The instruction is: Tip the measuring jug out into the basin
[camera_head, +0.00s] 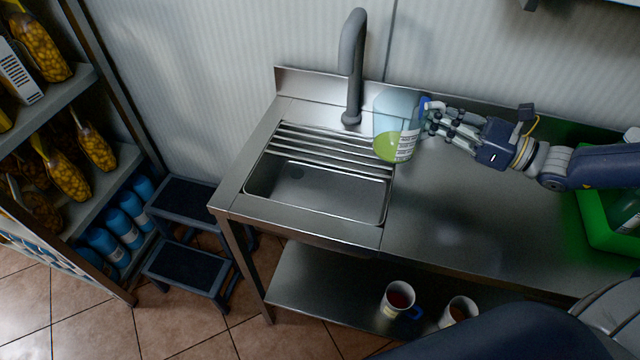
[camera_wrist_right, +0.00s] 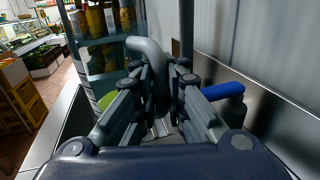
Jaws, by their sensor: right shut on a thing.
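The measuring jug (camera_head: 397,122) is clear with a blue handle, white markings and green liquid in it. My right gripper (camera_head: 428,118) is shut on the jug at its handle side and holds it at the right edge of the basin. In the right wrist view the blue handle (camera_wrist_right: 223,91) shows beside the fingers (camera_wrist_right: 160,85), with some green of the liquid at left. The jug looks close to upright. The basin (camera_head: 310,190) is a steel sink with rods across its back half, and looks empty where visible. My left gripper is not in view.
A grey tap (camera_head: 352,70) rises behind the basin, left of the jug. The steel counter (camera_head: 460,200) to the right is bare up to a green crate (camera_head: 600,225). Two mugs (camera_head: 398,300) (camera_head: 458,312) stand on the lower shelf. A step stool (camera_head: 185,270) and stocked shelves (camera_head: 60,90) are at left.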

